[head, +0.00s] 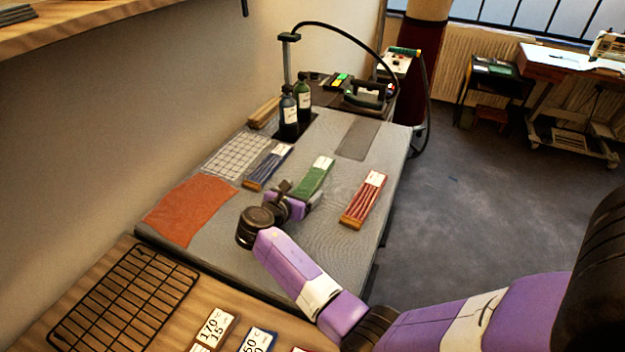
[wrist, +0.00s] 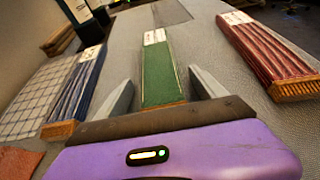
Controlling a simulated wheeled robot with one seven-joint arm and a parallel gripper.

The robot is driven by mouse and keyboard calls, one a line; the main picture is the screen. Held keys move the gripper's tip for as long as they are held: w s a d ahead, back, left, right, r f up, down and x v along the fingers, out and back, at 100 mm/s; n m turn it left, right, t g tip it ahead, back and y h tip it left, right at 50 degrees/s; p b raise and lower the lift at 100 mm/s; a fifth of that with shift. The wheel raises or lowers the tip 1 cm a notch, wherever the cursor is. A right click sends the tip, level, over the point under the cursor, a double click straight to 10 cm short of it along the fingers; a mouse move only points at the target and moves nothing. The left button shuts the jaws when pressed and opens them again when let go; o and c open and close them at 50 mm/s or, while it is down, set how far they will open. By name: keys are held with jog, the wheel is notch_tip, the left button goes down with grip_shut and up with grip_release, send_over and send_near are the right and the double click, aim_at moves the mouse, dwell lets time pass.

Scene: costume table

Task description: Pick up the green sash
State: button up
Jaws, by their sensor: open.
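The green sash (head: 315,178) lies folded flat on the grey table (head: 226,252), with a white label at its far end. In the wrist view the green sash (wrist: 158,72) runs straight ahead, its near end between my gripper's fingers. My gripper (head: 293,195) is open and low over the table at the sash's near end; it also shows in the wrist view (wrist: 158,88). The fingers stand apart on either side of the sash, with a gap each side.
A blue sash (head: 269,167) lies left of the green one and a red sash (head: 364,200) lies right. An orange cloth (head: 190,208) and a checked cloth (head: 236,155) lie further left. Bottles (head: 303,98) and an iron (head: 365,93) stand at the back.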

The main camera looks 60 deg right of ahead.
jog(key=c, duration=1.5)
jog(key=shift+r, duration=0.15)
notch_tip(320, 180, up, 20)
jog(key=shift+w, duration=0.1)
